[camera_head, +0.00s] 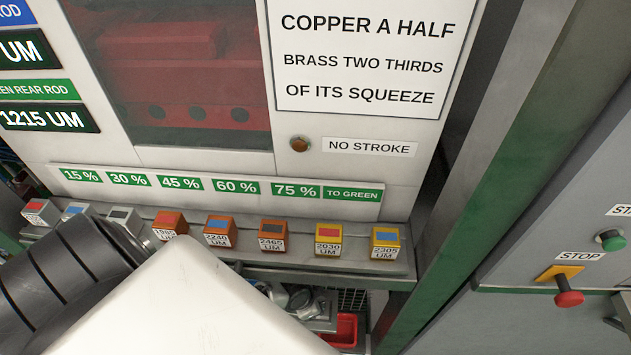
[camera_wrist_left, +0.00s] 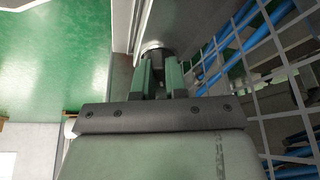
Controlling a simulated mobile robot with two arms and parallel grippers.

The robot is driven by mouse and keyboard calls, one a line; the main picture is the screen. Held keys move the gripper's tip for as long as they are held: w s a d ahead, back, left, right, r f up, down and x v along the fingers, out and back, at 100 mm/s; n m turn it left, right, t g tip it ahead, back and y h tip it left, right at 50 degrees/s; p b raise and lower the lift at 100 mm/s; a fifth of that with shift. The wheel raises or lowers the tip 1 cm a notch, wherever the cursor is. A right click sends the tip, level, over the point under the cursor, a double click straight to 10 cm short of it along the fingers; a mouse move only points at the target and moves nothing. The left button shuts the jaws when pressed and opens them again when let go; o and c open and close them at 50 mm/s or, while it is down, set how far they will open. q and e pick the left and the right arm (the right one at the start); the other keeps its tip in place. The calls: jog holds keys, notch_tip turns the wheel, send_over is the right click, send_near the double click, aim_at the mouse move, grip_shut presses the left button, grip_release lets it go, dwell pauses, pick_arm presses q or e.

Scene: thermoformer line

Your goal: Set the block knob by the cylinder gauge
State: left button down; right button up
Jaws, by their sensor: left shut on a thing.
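In the left wrist view my left gripper (camera_wrist_left: 160,78) is shut on a dark round knob (camera_wrist_left: 153,50) at a grey surface. The fingers hide most of the knob, so its setting cannot be read. In the head view my arm covers the lower left and hides this gripper. Readouts at the upper left include one of 1215 UM (camera_head: 48,118), under a green label ending "REAR ROD" (camera_head: 38,89); another is cut off. A sign (camera_head: 367,60) reads "COPPER A HALF, BRASS TWO THIRDS OF ITS SQUEEZE". My right gripper is not in view.
Several labelled blocks, such as the copper-coloured 2465 UM one (camera_head: 272,236) and the yellow 2305 UM one (camera_head: 385,243), stand on a ledge (camera_head: 400,269). Above runs a percent strip (camera_head: 310,203). A lamp (camera_head: 299,144) is marked NO STROKE. Wire mesh (camera_wrist_left: 258,85) stands right of my left gripper.

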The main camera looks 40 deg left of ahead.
pick_arm(q)
jog(key=c, duration=1.2)
grip_release()
jog(key=shift+o, duration=0.2)
jog(key=shift+a+r, duration=0.1)
jog(key=shift+r, duration=0.25)
jog(key=p+v, duration=0.1)
jog(key=v, duration=0.2)
jog(key=s+a, duration=0.2)
jog(key=s, duration=0.1)
jog(key=s+a+b, duration=0.1)
jog(key=s+a, duration=0.3)
jog(key=s, duration=0.1)
jog(key=shift+s+a+f, duration=0.1)
jog(key=shift+s+f, duration=0.2)
jog(key=shift+f, duration=0.1)
jog(key=shift+s+a, duration=0.3)
jog(key=shift+s, duration=0.2)
